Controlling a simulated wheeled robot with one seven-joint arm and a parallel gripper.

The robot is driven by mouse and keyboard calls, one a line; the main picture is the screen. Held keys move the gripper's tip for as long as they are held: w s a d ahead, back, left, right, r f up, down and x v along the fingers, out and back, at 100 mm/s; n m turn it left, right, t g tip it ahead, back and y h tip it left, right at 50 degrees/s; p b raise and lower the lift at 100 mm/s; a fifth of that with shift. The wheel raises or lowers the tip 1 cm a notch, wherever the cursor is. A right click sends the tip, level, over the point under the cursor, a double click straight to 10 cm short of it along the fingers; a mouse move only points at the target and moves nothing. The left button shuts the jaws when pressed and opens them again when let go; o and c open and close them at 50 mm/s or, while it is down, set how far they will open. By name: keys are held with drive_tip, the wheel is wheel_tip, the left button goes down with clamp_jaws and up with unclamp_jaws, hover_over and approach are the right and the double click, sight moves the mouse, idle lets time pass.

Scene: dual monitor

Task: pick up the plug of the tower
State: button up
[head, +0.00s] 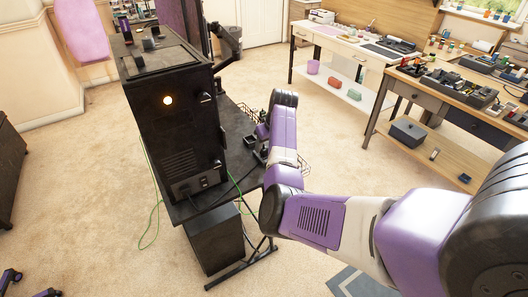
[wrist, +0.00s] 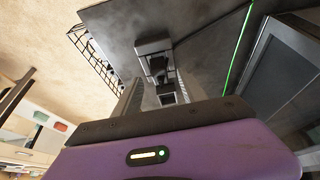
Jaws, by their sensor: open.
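The tower (head: 168,120) is a tall black case standing on a dark desk (head: 232,190), with a lit round lamp on its side and sockets low down. A black cable runs from the low sockets across the desk to the right. In the wrist view a dark block-shaped piece, which looks like the plug (wrist: 156,66), lies on the dark desk top. My gripper (wrist: 162,88) is open, its two grey fingers pointing towards this piece, with part of it between them. I cannot tell whether they touch it. In the head view my arm mostly hides the gripper.
A green cable (head: 156,222) hangs at the desk's left; another green line (wrist: 236,50) crosses the wrist view. A wire basket (wrist: 92,55) hangs at the desk edge. A black box (head: 215,240) stands below. Workbenches (head: 455,95) stand at right.

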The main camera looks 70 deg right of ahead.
drive_tip(key=shift+x, duration=1)
clamp_jaws()
drive_tip(key=shift+d+r, duration=0.1)
drive_tip(key=shift+r, duration=0.1)
wheel_tip(320, 180, up, 19)
wheel_tip(320, 180, up, 5)
drive_tip(key=p, duration=0.5)
hover_over(265, 149)
drive_tip(key=shift+r, duration=0.2)
drive_tip(key=shift+w, duration=0.1)
idle(0.4)
